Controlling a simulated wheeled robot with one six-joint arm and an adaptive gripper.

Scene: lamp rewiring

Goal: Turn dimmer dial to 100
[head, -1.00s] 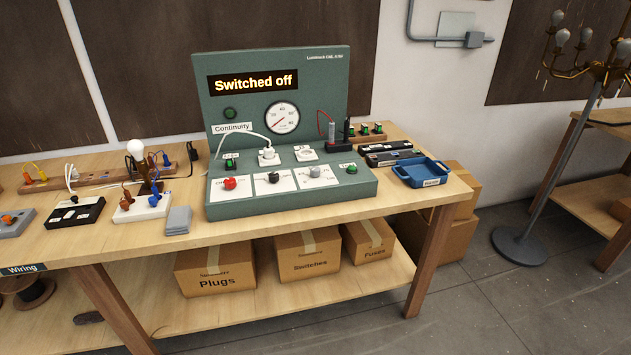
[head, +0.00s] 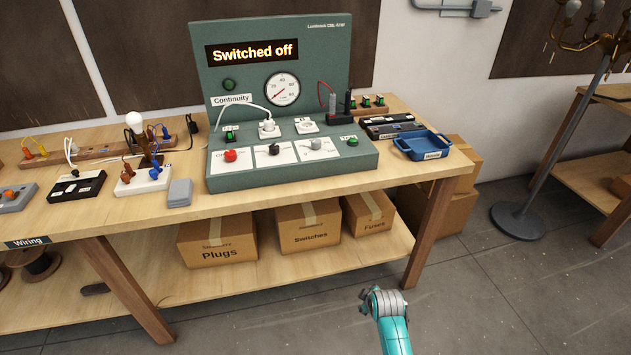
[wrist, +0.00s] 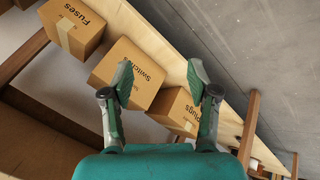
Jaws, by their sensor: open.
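The panel is not in the wrist view.
Boxes marked Plugs (head: 217,243), Switches (head: 308,228) and Fuses (head: 370,213) stand on the lower shelf. A blue tray (head: 422,145) lies right of the panel. A lamp with a bulb (head: 134,121) stands left. The floor before the bench is clear.

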